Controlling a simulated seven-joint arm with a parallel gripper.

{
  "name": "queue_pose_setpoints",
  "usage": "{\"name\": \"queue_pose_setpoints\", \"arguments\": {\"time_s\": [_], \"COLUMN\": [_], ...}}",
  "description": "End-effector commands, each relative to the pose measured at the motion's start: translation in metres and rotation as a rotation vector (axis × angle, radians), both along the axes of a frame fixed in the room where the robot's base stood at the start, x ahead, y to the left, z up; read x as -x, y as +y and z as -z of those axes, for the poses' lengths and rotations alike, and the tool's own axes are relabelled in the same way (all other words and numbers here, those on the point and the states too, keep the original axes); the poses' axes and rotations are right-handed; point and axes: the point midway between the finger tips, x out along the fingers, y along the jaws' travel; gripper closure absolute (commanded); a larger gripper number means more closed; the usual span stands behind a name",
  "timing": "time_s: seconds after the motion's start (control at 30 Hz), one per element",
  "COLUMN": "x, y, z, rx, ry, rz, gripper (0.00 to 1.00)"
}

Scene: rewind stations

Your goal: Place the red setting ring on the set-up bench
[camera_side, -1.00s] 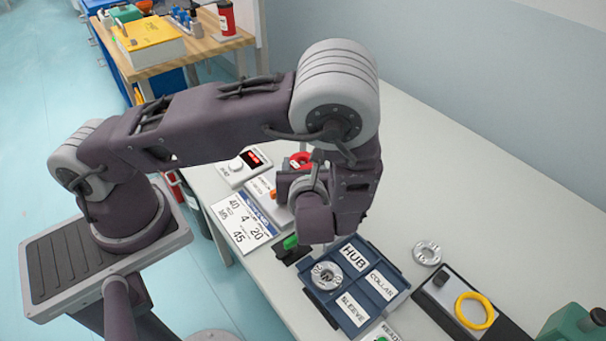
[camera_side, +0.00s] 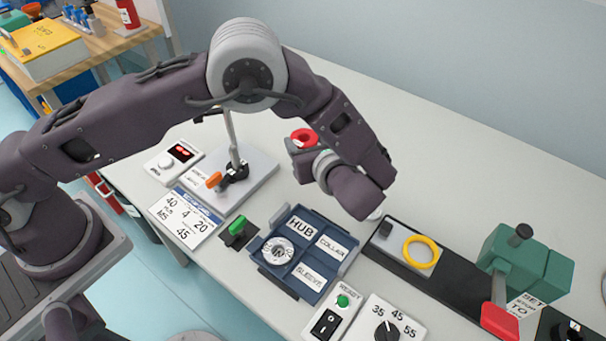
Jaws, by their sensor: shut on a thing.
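The red setting ring (camera_side: 305,138) is at the end of my gripper (camera_side: 303,150), above the pale table. My gripper is shut on it; the fingers are mostly hidden by my wrist. The bench that seems to be the set-up bench is a long black base (camera_side: 392,262) at the right. It carries a yellow ring (camera_side: 421,251), a green block (camera_side: 525,262) and a red-ended lever (camera_side: 499,322). The ring is up and left of this base, apart from it.
A blue tray (camera_side: 345,262) labelled HUB, COLLAR and SLEEVE holds a metal ring (camera_side: 278,251). A press with an orange knob (camera_side: 214,180) stands left. A dial box (camera_side: 388,330) and READY switch box (camera_side: 332,318) are in front. The table's back right is clear.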

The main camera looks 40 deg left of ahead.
Motion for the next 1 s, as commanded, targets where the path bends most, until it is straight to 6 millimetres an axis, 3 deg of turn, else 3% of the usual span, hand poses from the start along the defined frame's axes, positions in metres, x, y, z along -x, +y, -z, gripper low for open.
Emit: {"name": "queue_pose_setpoints", "arguments": {"time_s": [0.1, 0.4, 0.8, 0.83, 0.93, 1.0], "x": [0.0, 0.0, 0.0, 0.0, 0.0, 0.0], "y": [0.0, 0.0, 0.0, 0.0, 0.0, 0.0], "z": [0.031, 0.085, 0.094, 0.094, 0.094, 0.094], "rx": [-0.003, -0.001, 0.0, 0.0, 0.0, 0.0], "ry": [0.005, 0.002, 0.0, 0.0, 0.0, 0.0], "rz": [-0.001, 0.0, 0.001, 0.001, 0.001, 0.0], "gripper": [0.98, 0.98, 0.98, 0.43, 0.25, 0.25]}}
